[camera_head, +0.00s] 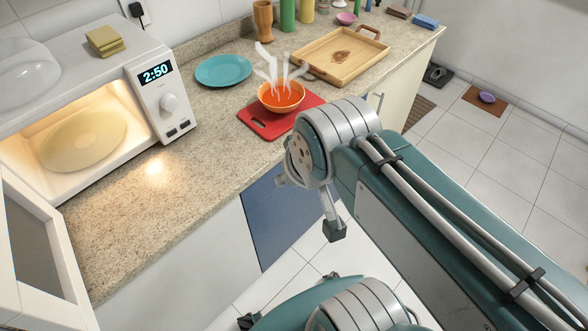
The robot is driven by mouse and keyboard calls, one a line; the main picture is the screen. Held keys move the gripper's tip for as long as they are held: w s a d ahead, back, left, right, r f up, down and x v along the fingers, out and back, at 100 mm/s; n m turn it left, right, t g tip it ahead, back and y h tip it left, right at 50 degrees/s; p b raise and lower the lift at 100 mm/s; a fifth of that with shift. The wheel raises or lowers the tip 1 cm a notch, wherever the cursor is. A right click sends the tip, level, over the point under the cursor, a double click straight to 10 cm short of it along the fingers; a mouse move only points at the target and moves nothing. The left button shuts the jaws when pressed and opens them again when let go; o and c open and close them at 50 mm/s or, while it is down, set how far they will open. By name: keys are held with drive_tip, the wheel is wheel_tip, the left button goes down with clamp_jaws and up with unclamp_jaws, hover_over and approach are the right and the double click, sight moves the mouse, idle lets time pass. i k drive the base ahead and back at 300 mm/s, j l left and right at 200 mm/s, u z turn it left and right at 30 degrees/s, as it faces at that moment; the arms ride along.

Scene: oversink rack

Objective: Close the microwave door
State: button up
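The white microwave (150,52) stands at the left on the counter, its lit interior showing a round plate. Its display reads 2:50, with a knob and buttons below. The microwave door (62,268) stands open at the lower left, swung out toward me past the counter edge; the picture's edge cuts it off. My gripper (333,228) is mid-picture, in front of the counter and well to the right of the door. Only a dark-tipped finger shows clearly below the wrist; the rest is hidden, so I cannot tell its opening. Nothing held is visible.
A steaming orange bowl (281,97) sits on a red board (258,121). A teal plate (223,70) and wooden tray (320,68) lie behind. A sponge stack (104,41) and clear dome (25,68) are on the microwave. The front counter (125,225) is clear.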

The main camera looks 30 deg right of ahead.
sight(42, 288)
drive_tip(key=k+j, duration=0.1)
drive_tip(key=j, duration=0.45)
drive_tip(key=k+j+u, duration=0.1)
drive_tip(key=j, duration=1.05)
drive_tip(key=k+j, duration=0.15)
drive_tip(key=j, duration=0.4)
drive_tip(key=u, duration=0.05)
